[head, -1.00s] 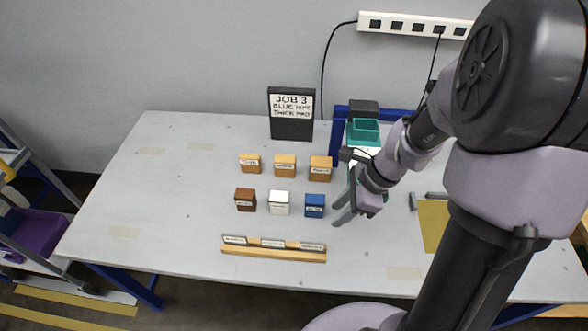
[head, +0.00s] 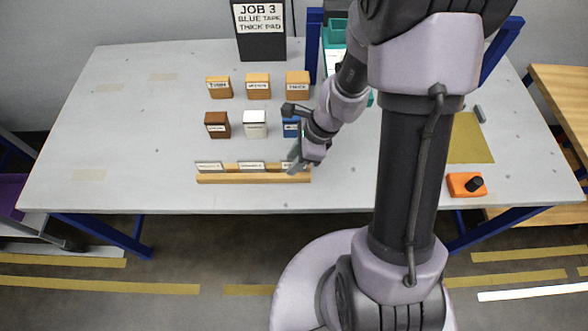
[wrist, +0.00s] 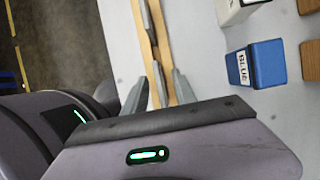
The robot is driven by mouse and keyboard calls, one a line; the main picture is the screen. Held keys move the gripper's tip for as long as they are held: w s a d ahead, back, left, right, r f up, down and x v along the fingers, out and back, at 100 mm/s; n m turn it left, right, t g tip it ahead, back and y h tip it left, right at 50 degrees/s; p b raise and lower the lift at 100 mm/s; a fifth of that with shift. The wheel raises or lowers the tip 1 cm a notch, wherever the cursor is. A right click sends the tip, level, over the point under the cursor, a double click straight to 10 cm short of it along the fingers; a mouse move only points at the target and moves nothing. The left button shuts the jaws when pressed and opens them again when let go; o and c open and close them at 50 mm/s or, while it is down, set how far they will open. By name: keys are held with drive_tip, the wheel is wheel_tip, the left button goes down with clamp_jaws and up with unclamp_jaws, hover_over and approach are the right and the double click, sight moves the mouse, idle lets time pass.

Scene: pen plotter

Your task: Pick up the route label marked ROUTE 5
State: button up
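Three small route labels stand in a wooden rack (head: 254,179) at the table's front edge: a left one (head: 209,166), a middle one (head: 251,166) and a right one (head: 288,165). Their print is too small to read, so I cannot tell which is ROUTE 5. My gripper (head: 297,164) is at the rack's right end and partly covers the right label. In the wrist view, my gripper (wrist: 159,94) is open, with its fingers on either side of the rack (wrist: 171,65) and a grey label edge (wrist: 158,84) between them. I cannot tell whether they touch it.
A blue block (head: 291,128), a white block (head: 255,124) and a brown block (head: 217,125) stand behind the rack. Wooden blocks (head: 258,87) form a row farther back. A JOB 3 sign (head: 260,45) stands at the back. An orange button box (head: 466,185) sits at the right.

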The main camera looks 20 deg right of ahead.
drive_tip(key=shift+r, duration=0.1)
clamp_jaws()
